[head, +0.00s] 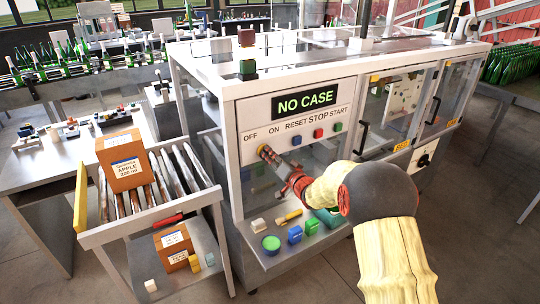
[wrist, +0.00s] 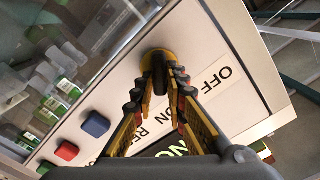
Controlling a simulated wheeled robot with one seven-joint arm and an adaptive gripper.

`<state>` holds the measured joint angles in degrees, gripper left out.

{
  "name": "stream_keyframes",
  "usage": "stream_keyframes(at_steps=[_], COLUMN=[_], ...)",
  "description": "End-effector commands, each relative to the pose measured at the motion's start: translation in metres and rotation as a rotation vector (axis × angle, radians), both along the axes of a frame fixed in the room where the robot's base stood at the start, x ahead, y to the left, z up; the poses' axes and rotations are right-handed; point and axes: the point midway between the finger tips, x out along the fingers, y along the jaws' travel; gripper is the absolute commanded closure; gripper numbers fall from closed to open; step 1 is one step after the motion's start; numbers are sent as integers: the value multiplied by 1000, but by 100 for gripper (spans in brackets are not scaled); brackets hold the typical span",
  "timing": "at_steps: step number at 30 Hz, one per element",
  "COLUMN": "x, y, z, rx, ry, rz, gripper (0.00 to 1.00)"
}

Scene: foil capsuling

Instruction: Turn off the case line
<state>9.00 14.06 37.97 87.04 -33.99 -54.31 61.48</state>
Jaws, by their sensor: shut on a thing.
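The case line's panel (head: 244,112) carries a lit green NO CASE display (head: 306,101) and the labels OFF, ON, RESET, STOP and START. My gripper (head: 268,153) reaches the panel just below the OFF and ON labels. In the wrist view, my gripper (wrist: 160,85) is shut on a dark selector knob (wrist: 156,58), with one finger on each side. The fingers hide most of the knob, so I cannot read its pointer position. A blue button (head: 296,139), a red button (head: 318,133) and a green button (head: 337,127) sit to the right of it.
A ledge below the panel holds small coloured blocks (head: 295,234) and a green round piece (head: 271,243). At left, a roller conveyor (head: 187,170) bears an apple carton (head: 123,168). Glass doors with black handles (head: 363,138) are at right.

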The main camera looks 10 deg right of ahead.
Motion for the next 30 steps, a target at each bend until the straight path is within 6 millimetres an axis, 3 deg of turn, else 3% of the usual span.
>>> stream_keyframes(at_steps=[14, 30], x=[0, -1], y=[1, 4], z=[-2, -3], rx=[-139, -609], ry=[-45, -199], rz=[-1, -1], gripper=[100, 100])
